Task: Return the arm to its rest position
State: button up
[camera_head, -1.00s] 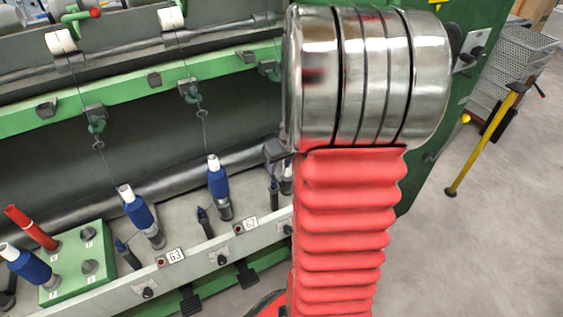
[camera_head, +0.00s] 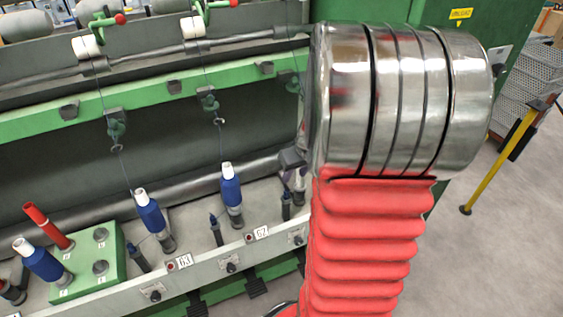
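My arm shows at the right of the middle: a red ribbed sleeve rises from the bottom edge to a shiny metal joint with dark rings. The arm stands in front of the right part of the spinning frame (camera_head: 60,170). My gripper is not in view, so what it does or holds is hidden.
The green spinning frame carries blue bobbins (camera_head: 150,212) on spindles, with threads running up. A green block (camera_head: 97,255) with a red tube (camera_head: 48,226) sits at the lower left. At the right are a yellow post (camera_head: 490,178), grey wire crates (camera_head: 525,85) and bare floor (camera_head: 475,270).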

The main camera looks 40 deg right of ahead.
dwell(0.3)
jog(key=s+a+r+n, duration=0.1)
jog(key=s+a+r, duration=0.2)
jog(key=a, duration=0.7)
jog(key=s+a+r+n+t, duration=0.1)
jog(key=s+a+r, duration=0.3)
jog(key=a+r, duration=0.3)
jog(key=s+a+r+n+y, duration=0.1)
jog(key=s+a+r, duration=0.3)
jog(key=a, duration=0.9)
jog(key=shift+r, duration=0.8)
jog(key=shift+a, duration=0.1)
